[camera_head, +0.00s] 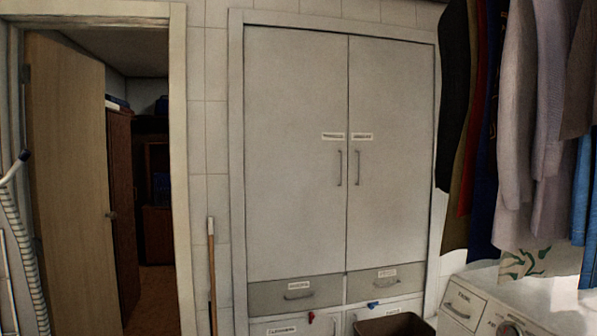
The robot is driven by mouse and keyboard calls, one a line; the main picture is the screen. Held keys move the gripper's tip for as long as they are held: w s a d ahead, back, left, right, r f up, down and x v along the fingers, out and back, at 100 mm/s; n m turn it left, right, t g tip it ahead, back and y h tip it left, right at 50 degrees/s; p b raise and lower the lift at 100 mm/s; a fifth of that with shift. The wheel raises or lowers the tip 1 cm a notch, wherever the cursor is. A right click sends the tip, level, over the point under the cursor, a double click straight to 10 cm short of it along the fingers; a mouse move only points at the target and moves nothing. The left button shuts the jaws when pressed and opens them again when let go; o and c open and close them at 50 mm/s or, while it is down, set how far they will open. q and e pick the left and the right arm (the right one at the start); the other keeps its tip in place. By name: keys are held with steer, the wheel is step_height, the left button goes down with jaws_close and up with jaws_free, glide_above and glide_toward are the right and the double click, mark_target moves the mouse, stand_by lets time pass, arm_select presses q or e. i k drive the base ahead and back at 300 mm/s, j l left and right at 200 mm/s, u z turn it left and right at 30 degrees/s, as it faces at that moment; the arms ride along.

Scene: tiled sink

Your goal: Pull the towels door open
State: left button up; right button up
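A tall built-in cupboard has two pale doors, a left door (295,200) and a right door (395,220), both shut. Each bears a small white label near the middle seam, the left label (333,136) and the right label (362,136). The print is too small to read surely, so I cannot tell which is the towels door. Below the labels are two upright bar handles close together, the left handle (340,167) and the right handle (357,167). Neither of my grippers is in view.
Labelled drawers (270,299) sit under the doors. A dark bin (394,325) stands before the lower right. Clothes (520,120) hang at right above a white appliance (470,305). A wooden-handled pole (211,265) leans at left, beside an open doorway with a wooden door (70,180).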

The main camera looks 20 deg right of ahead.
mark_target(296, 85)
steer(key=z, duration=0.55)
steer(key=i+z, duration=0.85)
steer(key=i+j+z, duration=0.15)
steer(key=i+j, duration=0.2)
steer(key=i, duration=0.25)
steer(key=i+j+z, duration=0.1)
steer(key=i+j, duration=0.35)
steer(key=i, duration=0.15)
